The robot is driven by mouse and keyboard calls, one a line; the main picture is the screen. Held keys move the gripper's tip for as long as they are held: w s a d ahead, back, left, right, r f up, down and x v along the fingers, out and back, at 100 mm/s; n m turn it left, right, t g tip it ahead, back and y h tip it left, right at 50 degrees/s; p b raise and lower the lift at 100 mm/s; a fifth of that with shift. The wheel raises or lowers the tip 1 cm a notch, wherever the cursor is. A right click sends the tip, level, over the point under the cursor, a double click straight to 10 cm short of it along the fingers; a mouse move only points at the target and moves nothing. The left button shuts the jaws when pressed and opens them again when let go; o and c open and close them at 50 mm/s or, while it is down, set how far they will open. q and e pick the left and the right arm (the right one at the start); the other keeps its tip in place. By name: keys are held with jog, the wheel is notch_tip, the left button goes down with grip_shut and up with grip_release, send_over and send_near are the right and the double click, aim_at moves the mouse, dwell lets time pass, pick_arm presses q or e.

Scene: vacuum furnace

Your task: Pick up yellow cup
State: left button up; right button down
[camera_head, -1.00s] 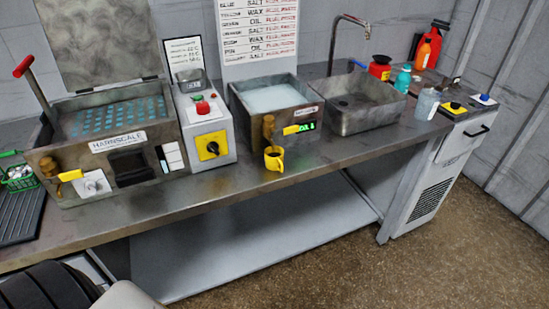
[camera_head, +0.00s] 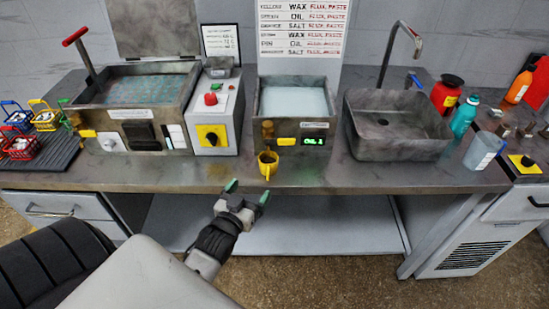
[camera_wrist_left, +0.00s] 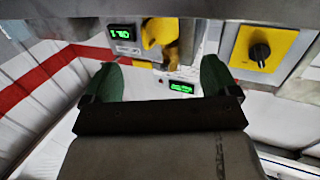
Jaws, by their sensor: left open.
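The yellow cup (camera_head: 268,163) stands upright near the front edge of the metal bench, below the brown tap (camera_head: 267,130) of the middle bath. My left gripper (camera_head: 248,192) is open and empty, just in front of the bench edge, lower and a little left of the cup and apart from it. In the left wrist view its two green-tipped fingers (camera_wrist_left: 160,82) are spread wide. A yellow shape beyond them at the top seems to be the cup, but I cannot tell it surely from the parts around it. My right gripper is not in view.
Left of the cup stands a grey control box (camera_head: 212,110) with a red button. A sink (camera_head: 396,148) is to the right, with red and teal bottles beside it. Small coloured baskets sit on a black mat (camera_head: 57,160) at far left. The bench front strip beside the cup is clear.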

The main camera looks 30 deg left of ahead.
aim_at(264, 164)
pick_arm(q)
jog(key=shift+w+a+r+p, duration=0.2)
jog(key=shift+w+a+p, duration=0.15)
jog(key=shift+w, duration=1.45)
jog(key=shift+w+a+r+p, duration=0.15)
jog(key=shift+w+a+p, duration=0.2)
jog(key=shift+w, duration=1.45)
jog(key=shift+w+a+r+p, duration=0.2)
jog(key=shift+w+p, duration=0.2)
jog(key=shift+w, duration=1.4)
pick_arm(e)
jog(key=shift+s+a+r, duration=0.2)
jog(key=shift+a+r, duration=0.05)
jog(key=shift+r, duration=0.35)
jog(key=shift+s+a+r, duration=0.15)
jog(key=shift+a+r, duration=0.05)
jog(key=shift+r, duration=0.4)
pick_arm(q)
jog(key=shift+s, duration=0.1)
jog(key=shift+c, duration=0.5)
jog(key=c, duration=0.9)
jog(key=shift+c, duration=0.8)
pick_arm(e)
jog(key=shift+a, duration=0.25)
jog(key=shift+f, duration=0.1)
